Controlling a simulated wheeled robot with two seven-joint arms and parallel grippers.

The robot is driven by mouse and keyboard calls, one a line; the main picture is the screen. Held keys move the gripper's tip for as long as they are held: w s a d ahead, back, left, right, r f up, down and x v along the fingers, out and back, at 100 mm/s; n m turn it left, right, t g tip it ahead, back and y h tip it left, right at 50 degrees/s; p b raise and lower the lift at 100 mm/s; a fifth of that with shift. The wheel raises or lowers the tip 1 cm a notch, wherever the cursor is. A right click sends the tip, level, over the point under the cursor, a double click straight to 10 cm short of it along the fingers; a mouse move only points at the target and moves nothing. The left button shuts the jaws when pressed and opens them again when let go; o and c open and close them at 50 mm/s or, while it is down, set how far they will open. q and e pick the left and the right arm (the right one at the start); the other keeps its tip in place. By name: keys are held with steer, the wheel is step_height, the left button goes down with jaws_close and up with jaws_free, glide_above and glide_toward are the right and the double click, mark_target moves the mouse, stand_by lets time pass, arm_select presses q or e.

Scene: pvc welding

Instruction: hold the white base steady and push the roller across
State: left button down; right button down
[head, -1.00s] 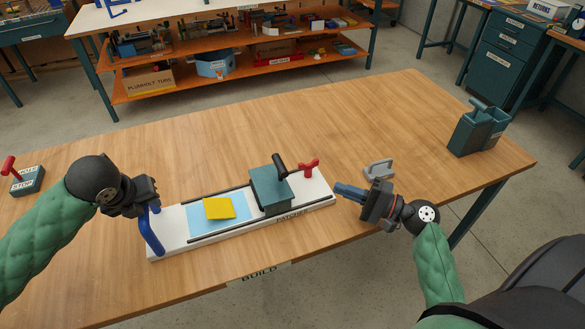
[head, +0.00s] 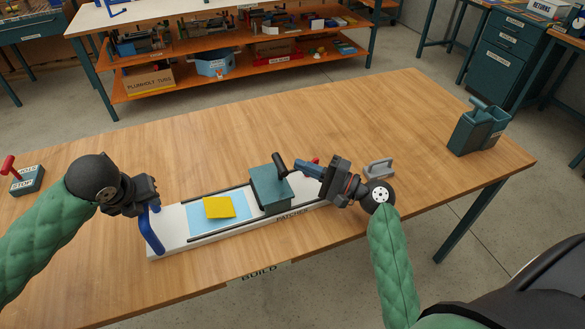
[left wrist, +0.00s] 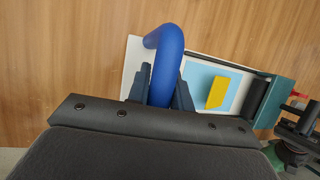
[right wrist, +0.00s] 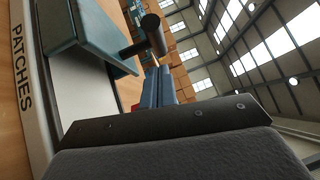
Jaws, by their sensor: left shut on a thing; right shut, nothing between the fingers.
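The white base (head: 172,239) lies on the table, with dark rails along it and the word PATCHES on its front edge. My left gripper (head: 150,209) is shut on the blue handle (head: 151,233) at its left end; this handle also shows in the left wrist view (left wrist: 165,60). A teal roller block (head: 270,190) with a black handle (head: 280,164) sits on the rails right of centre. My right gripper (head: 297,166) is shut and empty, its fingertips close to the black handle's right side. In the right wrist view the fingertips (right wrist: 158,72) are near the handle (right wrist: 152,35); contact is unclear.
A yellow patch (head: 219,207) lies on a light blue sheet (head: 195,222) left of the block. A red knob (head: 313,161) is partly hidden by my right gripper. A grey bracket (head: 379,168), teal bins (head: 477,128) and a stop box (head: 27,179) stand apart.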

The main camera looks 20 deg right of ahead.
steer(key=shift+a+r, duration=0.25)
steer(key=shift+a, duration=0.8)
